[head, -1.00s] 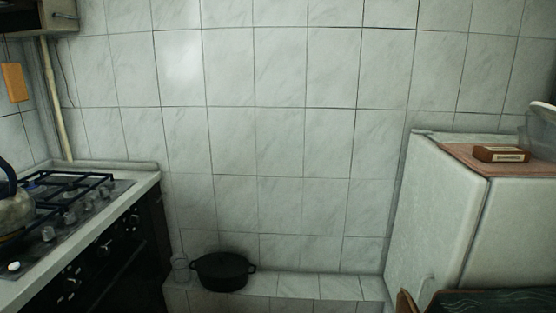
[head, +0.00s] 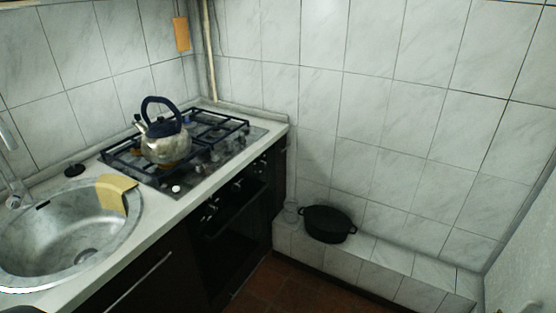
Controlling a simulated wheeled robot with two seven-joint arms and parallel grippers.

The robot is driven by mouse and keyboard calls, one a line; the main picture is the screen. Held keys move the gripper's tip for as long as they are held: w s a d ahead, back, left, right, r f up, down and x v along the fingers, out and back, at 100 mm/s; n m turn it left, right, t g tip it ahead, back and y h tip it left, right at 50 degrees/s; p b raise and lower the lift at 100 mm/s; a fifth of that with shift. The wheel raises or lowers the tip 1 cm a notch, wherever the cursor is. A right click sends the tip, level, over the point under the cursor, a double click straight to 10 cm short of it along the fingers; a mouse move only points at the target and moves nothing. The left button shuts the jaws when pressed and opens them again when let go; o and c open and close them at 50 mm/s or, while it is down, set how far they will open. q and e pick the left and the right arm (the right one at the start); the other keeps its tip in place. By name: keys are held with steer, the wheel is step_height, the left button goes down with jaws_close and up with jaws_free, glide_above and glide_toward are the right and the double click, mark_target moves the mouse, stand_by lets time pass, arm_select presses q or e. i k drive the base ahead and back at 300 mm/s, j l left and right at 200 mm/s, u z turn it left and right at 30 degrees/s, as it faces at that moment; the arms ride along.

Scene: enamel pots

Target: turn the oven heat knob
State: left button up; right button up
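The black oven (head: 230,219) is built into the counter below the gas hob, left of the middle in the head view. Its dark front carries a row of small knobs (head: 237,185) along the top edge. The knobs are small and dark, and I cannot tell which one is the heat knob. The hob (head: 200,182) above has its own row of knobs on its top surface. Neither of my grippers shows in the head view.
A kettle (head: 166,146) stands on the hob. A round sink (head: 54,235) with a yellow cloth (head: 115,194) on its rim is at the left. A black pot (head: 327,224) sits on the low tiled ledge (head: 378,255). Brown floor (head: 270,290) is free before the oven.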

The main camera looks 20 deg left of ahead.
mark_target(210, 208)
steer(key=k+j+u, duration=0.35)
steer(key=j+u, duration=0.2)
steer(key=k+j+u, duration=0.1)
steer(key=j+u, duration=0.15)
steer(key=j, duration=0.1)
